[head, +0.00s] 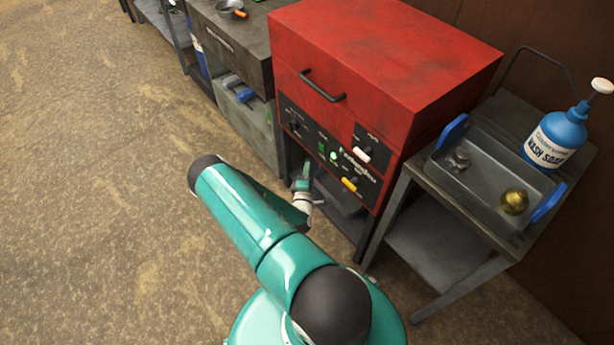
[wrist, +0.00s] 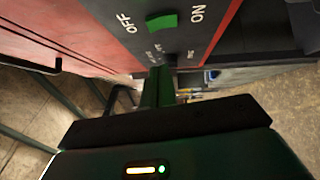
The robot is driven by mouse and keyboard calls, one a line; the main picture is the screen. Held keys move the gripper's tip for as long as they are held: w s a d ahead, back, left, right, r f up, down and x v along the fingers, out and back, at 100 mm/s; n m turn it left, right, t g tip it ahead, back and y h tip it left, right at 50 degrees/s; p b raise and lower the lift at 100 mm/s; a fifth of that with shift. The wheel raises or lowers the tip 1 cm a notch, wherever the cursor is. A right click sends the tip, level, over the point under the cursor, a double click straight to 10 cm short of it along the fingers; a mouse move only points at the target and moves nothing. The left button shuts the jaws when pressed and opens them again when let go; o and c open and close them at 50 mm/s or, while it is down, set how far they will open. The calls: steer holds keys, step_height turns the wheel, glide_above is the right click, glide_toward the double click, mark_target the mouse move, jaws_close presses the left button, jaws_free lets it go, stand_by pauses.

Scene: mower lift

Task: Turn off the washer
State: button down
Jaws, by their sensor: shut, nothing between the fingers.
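The red washer (head: 385,60) stands at the upper centre of the head view, with a dark control panel (head: 312,130) on its front. A green switch (head: 321,147) sits on the panel. In the wrist view the green switch (wrist: 162,20) shows close up between the OFF label (wrist: 127,23) and the ON label (wrist: 197,14). My gripper (head: 304,168) is in front of the panel's lower part. In the wrist view my gripper (wrist: 158,76) is shut and empty, below the switch in the picture and apart from it. Whether the fingertips touch the panel cannot be told.
The panel also carries a lit green lamp (head: 333,156), a white switch (head: 362,155), a yellow switch (head: 349,184) and a dark knob (head: 295,127). A side table (head: 440,235) at right holds a grey tray (head: 478,190) and a blue soap bottle (head: 560,132). The floor at left is clear.

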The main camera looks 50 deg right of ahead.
mark_target(321, 148)
steer(key=w+d, duration=0.1)
steer(key=d, duration=0.6)
steer(key=shift+w+d+r, duration=0.3)
steer(key=shift+d+r, duration=0.05)
steer(key=shift+r, duration=0.1)
